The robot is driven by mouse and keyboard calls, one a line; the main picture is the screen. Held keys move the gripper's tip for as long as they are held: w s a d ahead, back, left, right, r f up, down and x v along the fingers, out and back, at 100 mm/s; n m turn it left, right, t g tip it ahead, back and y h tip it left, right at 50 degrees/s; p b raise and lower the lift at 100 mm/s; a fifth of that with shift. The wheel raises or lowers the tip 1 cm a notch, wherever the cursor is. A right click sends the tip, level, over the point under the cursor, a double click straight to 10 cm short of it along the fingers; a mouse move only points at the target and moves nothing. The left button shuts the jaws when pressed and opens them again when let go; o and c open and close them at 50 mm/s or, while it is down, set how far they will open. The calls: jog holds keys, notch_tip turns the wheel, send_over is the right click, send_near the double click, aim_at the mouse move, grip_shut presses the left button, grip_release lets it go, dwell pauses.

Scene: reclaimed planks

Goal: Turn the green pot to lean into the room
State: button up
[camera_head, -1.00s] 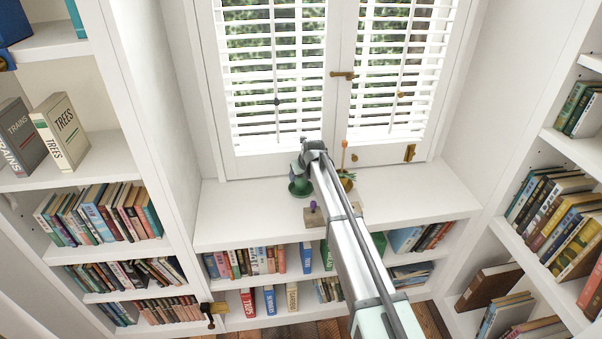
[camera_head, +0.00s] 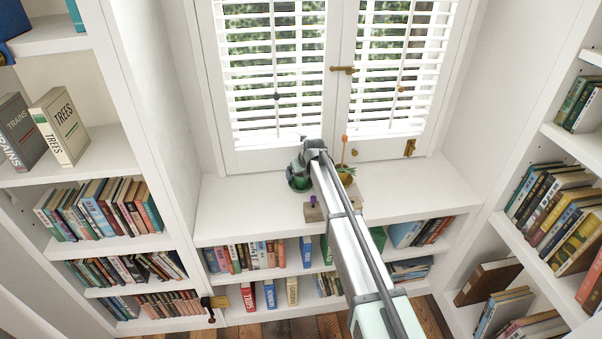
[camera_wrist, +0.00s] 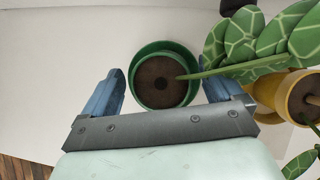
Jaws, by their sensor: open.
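The green pot (camera_head: 299,184) stands on the white window-seat top below the shutters, mostly covered by my gripper (camera_head: 302,168) in the head view. In the wrist view the green pot (camera_wrist: 139,62) shows from above, with dark soil inside. A green stem runs from its soil to the right, toward large patterned leaves (camera_wrist: 250,45). My gripper (camera_wrist: 164,86) is open, with one blue-grey finger on each side of the pot. I cannot tell whether either finger touches it.
A yellow pot (camera_wrist: 292,97) with a plant stands close to the right of the green pot; it also shows in the head view (camera_head: 346,178). A small block with a purple knob (camera_head: 314,208) lies in front. The seat top is clear at left (camera_head: 240,205) and right.

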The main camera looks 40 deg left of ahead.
jog(key=v, duration=1.3)
jog(key=shift+s+r, duration=0.2)
jog(key=shift+r, duration=0.1)
